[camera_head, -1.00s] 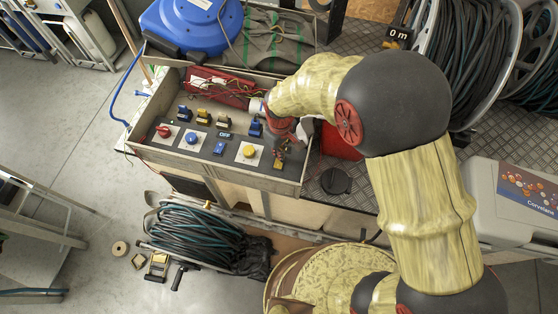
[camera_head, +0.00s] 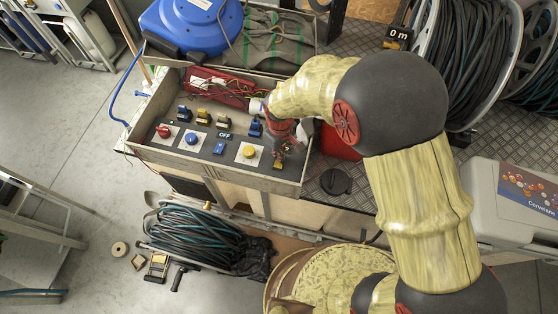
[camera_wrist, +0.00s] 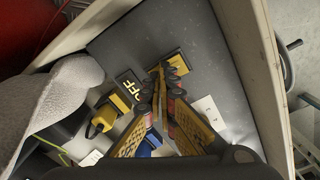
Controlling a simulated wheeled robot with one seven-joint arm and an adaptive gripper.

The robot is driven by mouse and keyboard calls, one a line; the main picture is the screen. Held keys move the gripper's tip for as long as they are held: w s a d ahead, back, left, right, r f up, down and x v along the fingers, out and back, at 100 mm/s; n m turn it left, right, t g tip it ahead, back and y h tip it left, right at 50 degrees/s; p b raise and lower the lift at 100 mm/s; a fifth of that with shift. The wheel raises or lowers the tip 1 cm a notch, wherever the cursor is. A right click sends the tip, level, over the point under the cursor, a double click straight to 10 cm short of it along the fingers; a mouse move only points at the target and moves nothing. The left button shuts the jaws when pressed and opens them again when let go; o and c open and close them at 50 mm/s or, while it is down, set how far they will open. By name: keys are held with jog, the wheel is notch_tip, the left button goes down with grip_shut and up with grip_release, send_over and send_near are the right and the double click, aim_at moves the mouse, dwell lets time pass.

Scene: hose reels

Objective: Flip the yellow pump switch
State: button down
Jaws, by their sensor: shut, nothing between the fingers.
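The yellow switch (camera_head: 278,166) is at the right end of the grey control panel. It also shows in the wrist view (camera_wrist: 181,62), at the tips of my fingers and partly hidden by them. My gripper (camera_head: 287,150) points down over this end of the panel. In the wrist view my gripper (camera_wrist: 165,80) has its fingertips close together with nothing held, right beside the switch. I cannot tell whether they touch it.
The panel sits in a wooden-walled box (camera_head: 240,177). It also carries a red knob (camera_head: 164,131), a blue knob (camera_head: 191,138), a yellow knob (camera_head: 249,152) and a blue switch (camera_head: 219,148). Several plugs line its back. A red case (camera_head: 225,88) with wires lies behind.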

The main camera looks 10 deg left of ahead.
jog(key=shift+r+p, duration=2.45)
jog(key=shift+r, duration=1)
jog(key=shift+f, duration=0.1)
jog(key=s, duration=0.1)
jog(key=s+d, duration=0.1)
jog(key=s+d+m, duration=0.1)
jog(key=shift+s+f+g+h, duration=0.1)
jog(key=shift+f+g+h, duration=0.2)
jog(key=shift+g, duration=0.1)
jog(key=s+d+r+m+t, duration=0.2)
jog(key=s+d+r+m, duration=0.1)
jog(key=d+r, duration=0.5)
jog(key=s+d+r+m+t, duration=0.2)
jog(key=d+r, duration=0.6)
jog(key=r, duration=0.5)
jog(key=s+d+r+m+t, duration=0.2)
jog(key=s+d+r+m, duration=0.3)
jog(key=d+r, duration=0.4)
jog(key=v, duration=0.3)
jog(key=shift+d, duration=0.2)
